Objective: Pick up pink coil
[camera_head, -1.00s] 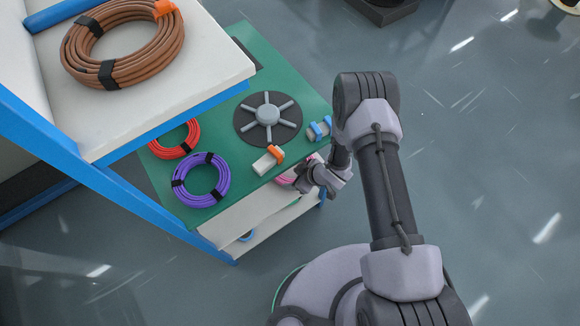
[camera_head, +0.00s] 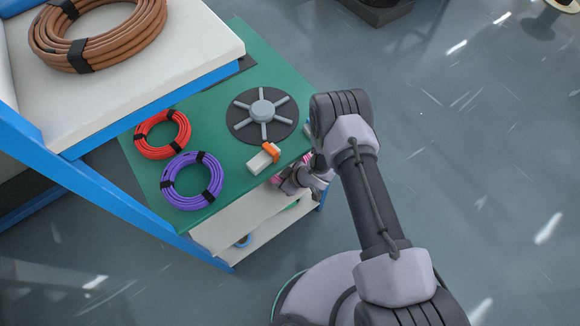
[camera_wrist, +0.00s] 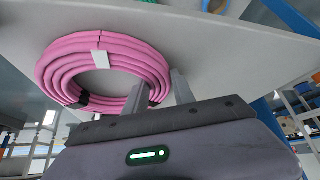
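The pink coil (camera_wrist: 102,68) is in the upper left of the wrist view, against a pale surface, with a white tag and a dark tie. In the head view only slivers of the pink coil (camera_head: 277,181) show; my wrist hides the rest. My gripper (camera_wrist: 159,92) is at the coil's right side. Its two fingers stand apart, one by the inner edge of the ring and one just outside it. Whether they touch the coil is not clear. In the head view my gripper (camera_head: 290,182) is at the front edge of the green-topped table.
The green table (camera_head: 225,115) holds a red coil (camera_head: 162,134), a purple coil (camera_head: 192,181), a spoked disc (camera_head: 262,112) and a white-orange part (camera_head: 264,157). A brown coil (camera_head: 98,35) lies on the raised white shelf (camera_head: 165,60) at left. Floor to the right is open.

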